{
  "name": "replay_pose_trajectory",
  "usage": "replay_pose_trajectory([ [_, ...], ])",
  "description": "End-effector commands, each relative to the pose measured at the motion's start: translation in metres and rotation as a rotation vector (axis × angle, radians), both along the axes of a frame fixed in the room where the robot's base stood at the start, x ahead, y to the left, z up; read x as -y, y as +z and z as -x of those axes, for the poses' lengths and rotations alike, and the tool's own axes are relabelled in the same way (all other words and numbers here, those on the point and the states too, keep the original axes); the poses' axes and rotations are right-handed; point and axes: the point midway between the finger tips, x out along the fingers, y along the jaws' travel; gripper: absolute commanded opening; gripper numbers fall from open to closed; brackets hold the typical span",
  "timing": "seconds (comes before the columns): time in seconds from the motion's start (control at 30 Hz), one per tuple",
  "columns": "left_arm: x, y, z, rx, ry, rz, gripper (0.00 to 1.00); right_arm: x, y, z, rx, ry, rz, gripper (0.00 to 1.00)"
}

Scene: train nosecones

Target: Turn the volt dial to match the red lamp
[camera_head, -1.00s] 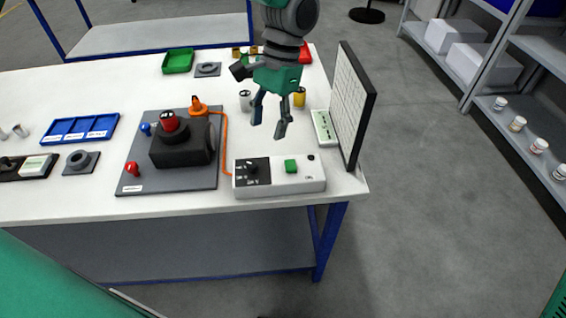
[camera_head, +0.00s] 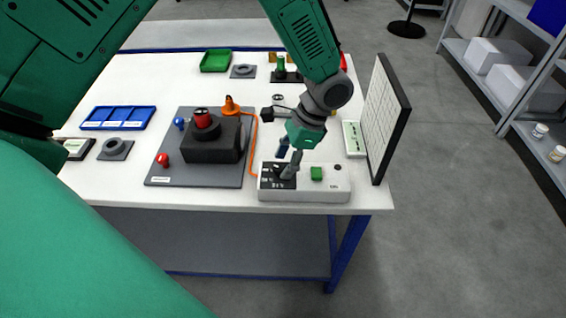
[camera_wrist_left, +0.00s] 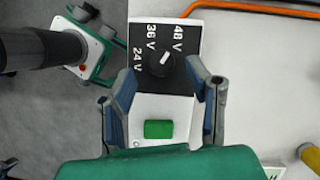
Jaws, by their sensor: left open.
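The volt dial (camera_wrist_left: 161,63) is a dark round knob on a black plate marked 24 V, 36 V and 48 V. Its white mark points up and right, towards the 48 V label. The dial sits on a white control box (camera_head: 325,195) near the table's front edge. My left gripper (camera_head: 287,163) is open above the box; in the left wrist view its fingers (camera_wrist_left: 166,88) stand apart, just short of the dial. In the head view the fingers hide much of the dial. A red-topped cylinder (camera_head: 202,117) and a small red piece (camera_head: 163,159) show; which is the lamp is unclear.
A black block (camera_head: 210,143) stands on a grey board (camera_head: 225,178) left of the box, beside an orange cable (camera_head: 253,145). An upright white panel (camera_head: 380,110) stands to the right. A blue tray (camera_head: 118,117) and a green tray (camera_head: 215,61) lie further off.

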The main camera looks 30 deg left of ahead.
Motion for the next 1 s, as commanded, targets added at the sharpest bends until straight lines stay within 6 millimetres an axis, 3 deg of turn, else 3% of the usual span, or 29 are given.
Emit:
replay_pose_trajectory([
  [0.2, -0.006, -0.0122, 0.0038, 0.0, 0.002, 0.002, 0.44, 0.0001, 0.0009, 0.0001, 0.0, 0.0, 0.0, 0.0],
  [0.43, -0.0058, -0.0125, 0.0039, 0.0, 0.003, 0.001, 0.44, 0.0, 0.0008, 0.0002, -0.001, 0.0, 0.0, 0.0],
  [0.47, -0.0053, -0.0125, 0.0039, 0.0, 0.003, 0.001, 0.37, 0.0, 0.0008, 0.0002, 0.0, 0.0, 0.0, 0.0],
  [0.57, -0.0049, -0.0122, 0.0037, 0.0, 0.003, 0.001, 0.02, -0.0001, 0.0008, 0.0002, -0.001, 0.0, 0.0, 0.0],
  [1.0, -0.0045, -0.0097, 0.0004, 0.007, 0.044, 0.003, 0.0, 0.0001, 0.0042, 0.0002, 0.0, 0.0, 0.0, 0.0],
])
